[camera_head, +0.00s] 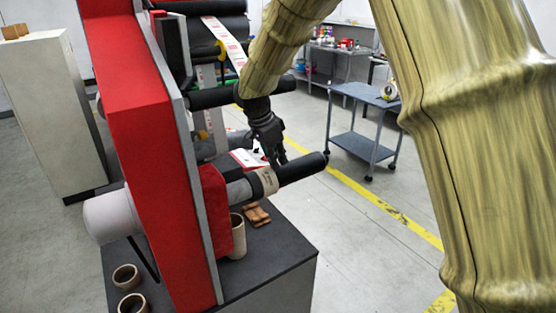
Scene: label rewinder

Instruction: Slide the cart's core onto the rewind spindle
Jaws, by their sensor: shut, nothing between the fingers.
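The rewind spindle (305,169) sticks out to the right from the red machine, with a dark outer end and a grey inner part. A short tan core (265,182) sits around the spindle between these two parts, apart from the red housing. My gripper (277,160) points down just above the spindle, close to the core's upper right side. It is shut with nothing held. Whether its fingertips touch the core or spindle I cannot tell.
The red machine panel (150,150) rises close on the left. Dark rollers (210,98) and a printed label web (222,40) lie behind the spindle. Tan cores (126,276) and brown pieces (257,214) rest on the dark base. Open floor lies to the right.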

